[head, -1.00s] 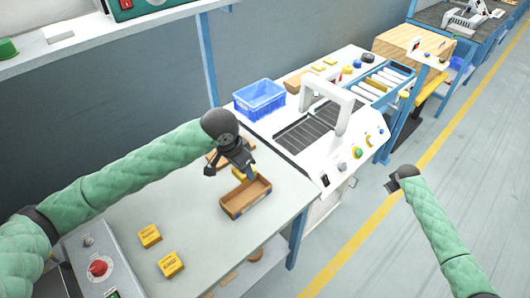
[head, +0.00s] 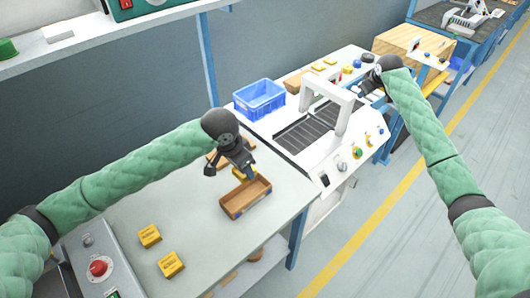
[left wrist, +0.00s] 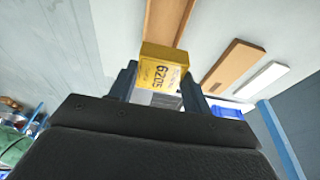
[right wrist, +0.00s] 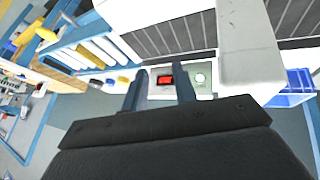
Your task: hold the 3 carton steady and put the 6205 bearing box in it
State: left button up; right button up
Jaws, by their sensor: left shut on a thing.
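My left gripper (head: 243,168) is shut on a yellow box marked 6205 (left wrist: 165,70). The box is partly hidden by the gripper in the head view. An open brown carton (head: 236,207) sits on the grey bench, just below and beside the held box; no number on it is readable. My right gripper (head: 368,86) is at the far side of the white machine, well away from the carton. Its fingers (right wrist: 160,85) are apart with nothing between them.
Two more yellow boxes (head: 149,236) (head: 171,265) lie at the front of the bench (head: 120,215). A blue crate (head: 260,99) stands behind the carton. The white machine (head: 345,150) with its arch stands to the right. Brown strips lie behind the left gripper.

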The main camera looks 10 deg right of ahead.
jog(key=a+r+n, duration=0.1)
jog(key=a+r, duration=0.5)
jog(key=r, duration=0.5)
jog(key=w+a+r+n, duration=0.1)
jog(key=a+r, duration=0.4)
jog(key=r, duration=0.7)
jog(key=a+r, duration=0.6)
jog(key=r, duration=0.5)
jog(key=s+a+f+g, duration=0.1)
jog(key=s+a+f, duration=0.4)
jog(key=a+f, duration=0.35)
jog(key=s+a+f+g, duration=0.2)
jog(key=s+a+f, duration=0.4)
jog(key=a+f, duration=0.3)
jog(key=s+a+f+g, duration=0.2)
jog(key=s+a+f, duration=0.2)
jog(key=s+f, duration=0.45)
jog(key=s+a+f+g, duration=0.1)
jog(key=s+a+f, duration=0.3)
jog(key=s+f, duration=0.5)
jog(key=f, duration=0.8)
jog(key=w+f, duration=0.1)
jog(key=f, duration=0.3)
jog(key=shift+f, duration=0.35)
